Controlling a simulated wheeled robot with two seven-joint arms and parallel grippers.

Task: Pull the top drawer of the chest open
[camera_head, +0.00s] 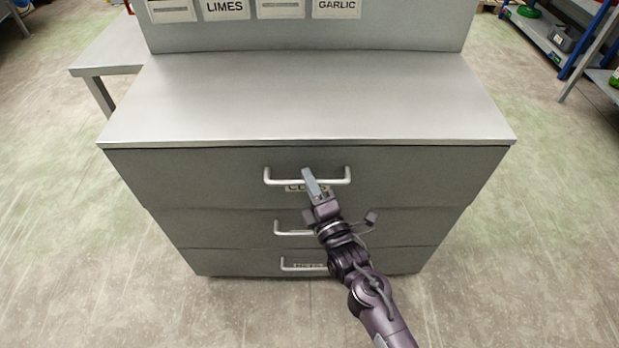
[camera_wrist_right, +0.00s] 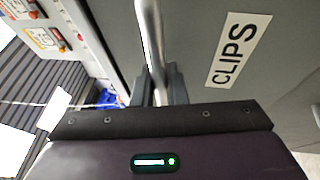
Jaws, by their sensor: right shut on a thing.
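The grey chest has three stacked drawers. Its top drawer (camera_head: 220,180) carries a pale bar handle (camera_head: 277,182) and a label, partly hidden by my gripper. My right gripper (camera_head: 312,182) reaches up from the lower right and is shut on the top drawer's handle near its middle. In the right wrist view the handle (camera_wrist_right: 149,40) runs down between the two fingers (camera_wrist_right: 159,85), beside a label reading CLIPS (camera_wrist_right: 238,50). The top drawer front looks about flush with the chest or only slightly forward of the lower drawers; I cannot tell exactly. My left gripper is out of view.
The middle drawer's handle (camera_head: 290,228) and the bottom drawer's handle (camera_head: 298,266) sit below, partly behind my arm. The chest's top (camera_head: 300,95) is bare. A low grey table (camera_head: 110,55) stands at the left. Shelves (camera_head: 570,45) stand at the far right. The floor around is clear.

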